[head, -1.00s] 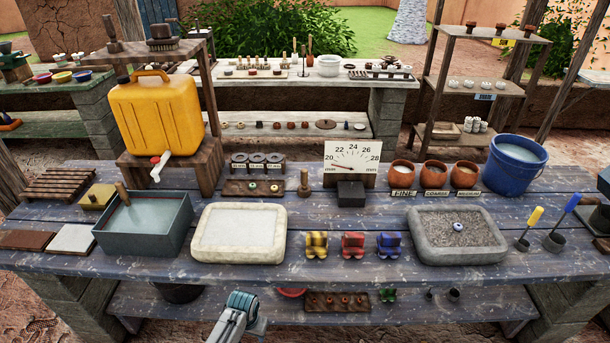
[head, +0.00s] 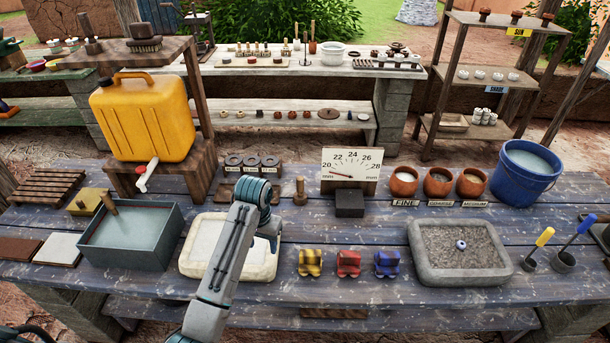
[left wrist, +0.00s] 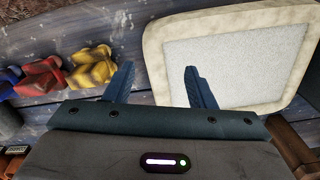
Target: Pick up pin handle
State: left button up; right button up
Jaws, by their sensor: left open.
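A small wooden knobbed peg, which looks like the pin handle (head: 300,192), stands upright on the blue table in the head view, left of the dial board. My left gripper (head: 270,236) hangs over the right part of the white-filled tray (head: 190,262), below and left of the peg in the picture and apart from it. In the left wrist view its two fingers (left wrist: 158,78) are spread with nothing between them. The peg does not show clearly in the left wrist view. My right gripper is not in view.
A dark block (head: 349,204) sits before the dial board (head: 350,164). Weights (head: 252,161) stand behind my arm. A gravel tray (head: 460,280) lies right.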

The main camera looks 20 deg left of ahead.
aim_at(300, 180)
jog(key=i, duration=1.1)
